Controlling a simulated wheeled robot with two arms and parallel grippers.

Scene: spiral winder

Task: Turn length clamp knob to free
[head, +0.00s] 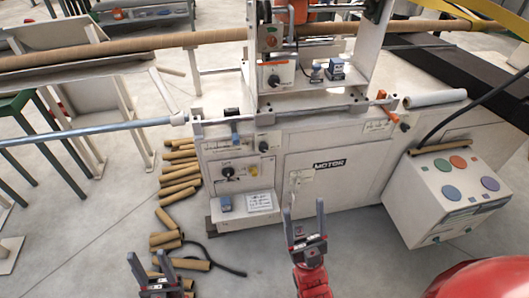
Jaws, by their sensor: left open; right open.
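The white winding machine (315,165) stands in front of me with several black knobs. One knob (265,146) is on the front beside a scale panel with a blue lever (234,131). Another knob (404,127) is at the right end, below an orange piece (386,113) on the long rod. I cannot tell which knob is the length clamp knob, and the labels are too small to read. My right gripper (304,212) is open and empty in front of the motor panel. My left gripper (150,264) is open and empty at the bottom left. Neither touches the machine.
A control box (438,205) with coloured buttons stands at the right. Cardboard tubes (180,172) lie on the floor left of the machine. A long grey rod (90,132) sticks out to the left. A red rounded object (485,280) fills the bottom right corner.

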